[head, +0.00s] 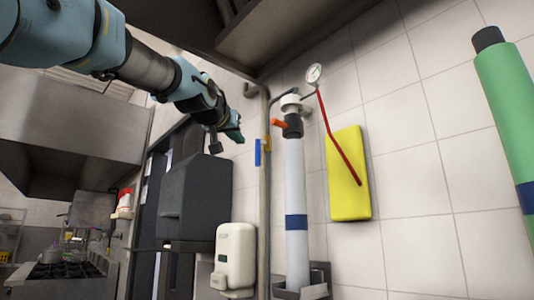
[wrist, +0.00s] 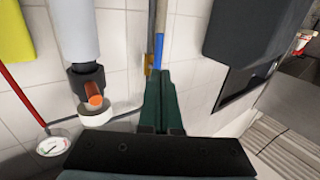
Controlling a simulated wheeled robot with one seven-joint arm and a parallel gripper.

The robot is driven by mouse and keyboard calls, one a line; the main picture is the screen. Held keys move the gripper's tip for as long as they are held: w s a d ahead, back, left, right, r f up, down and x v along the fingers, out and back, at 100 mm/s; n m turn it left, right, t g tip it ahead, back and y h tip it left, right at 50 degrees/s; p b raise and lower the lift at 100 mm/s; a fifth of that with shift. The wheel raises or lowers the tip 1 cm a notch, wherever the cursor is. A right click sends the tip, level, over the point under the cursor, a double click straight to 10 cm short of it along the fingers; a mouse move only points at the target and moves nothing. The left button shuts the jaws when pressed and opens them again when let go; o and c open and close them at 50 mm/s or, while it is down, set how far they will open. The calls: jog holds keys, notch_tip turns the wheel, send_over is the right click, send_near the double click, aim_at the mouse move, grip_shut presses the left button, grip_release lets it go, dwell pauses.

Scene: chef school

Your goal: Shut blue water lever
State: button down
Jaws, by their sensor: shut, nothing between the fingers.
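The blue lever (head: 257,152) hangs straight down beside a thin vertical grey pipe (head: 265,200), at a small yellow valve body (head: 267,143). It lies along the pipe. In the wrist view, which is turned upside down, the blue lever (wrist: 158,52) shows just beyond my fingertips, partly hidden by them. My gripper (head: 238,136) is shut and empty, to the left of the lever and slightly higher in the head view. Its dark green fingers fill the middle of the wrist view (wrist: 164,78). I cannot see contact with the lever.
A white filter cylinder (head: 296,190) with an orange handle (head: 279,123) and a gauge (head: 314,73) stand right of the pipe. A dark dispenser box (head: 195,195) is below my arm, and a white soap dispenser (head: 235,260) lower down. A shelf (head: 285,30) overhangs above.

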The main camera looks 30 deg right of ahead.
aim_at(256, 157)
jog(key=shift+s+r, duration=0.15)
jog(key=shift+r, duration=0.1)
jog(key=shift+d, duration=0.15)
jog(key=p+x, duration=0.5)
jog(key=x, duration=0.9)
jog(key=shift+f+p, duration=0.1)
jog(key=shift+p, duration=0.25)
jog(key=shift+f+b, duration=0.25)
jog(key=shift+b, duration=0.55)
